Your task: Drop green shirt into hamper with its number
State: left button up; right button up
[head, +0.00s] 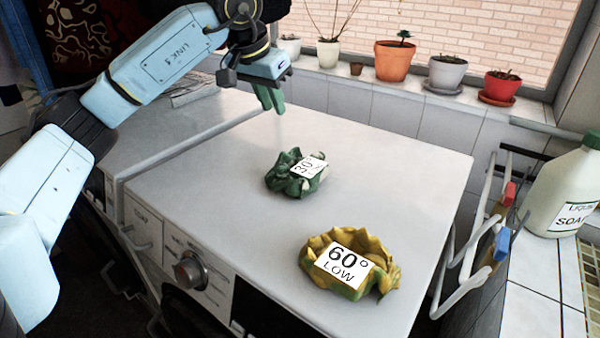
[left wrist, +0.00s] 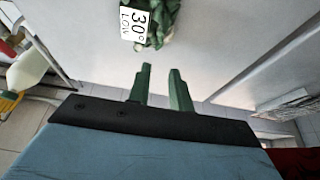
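A crumpled dark green shirt (head: 285,174) lies on the white machine top, with a white tag reading 30°. It also shows at the top of the left wrist view (left wrist: 166,14), where the tag reads 30° LOW. A yellow and green shirt (head: 380,276) lies nearer the front, tagged 60° LOW. My left gripper (head: 268,97) is above the back of the top, beyond the green shirt and apart from it. Its two green fingers stand apart with nothing between them in the left wrist view (left wrist: 160,70). I cannot make out a hamper. My right gripper is not in view.
Several potted plants stand on the windowsill, including an orange pot (head: 393,62). A soap bottle (head: 560,185) stands at the right, beside a wall rack (head: 480,235) with red and blue clips. The white machine top (head: 220,215) is clear around the shirts.

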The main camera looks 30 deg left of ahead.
pick_arm(q)
send_over(286, 148)
jog(key=s, duration=0.2)
notch_tip(286, 148, down, 7)
jog(key=shift+d+r, duration=0.1)
jog(key=shift+d, duration=0.05)
jog(key=x, duration=0.3)
jog(key=b+x, duration=0.1)
jog(key=x, duration=0.1)
jog(key=shift+s+f, duration=0.25)
jog(key=shift+s, duration=0.05)
grip_shut()
jog(key=shift+r, duration=0.1)
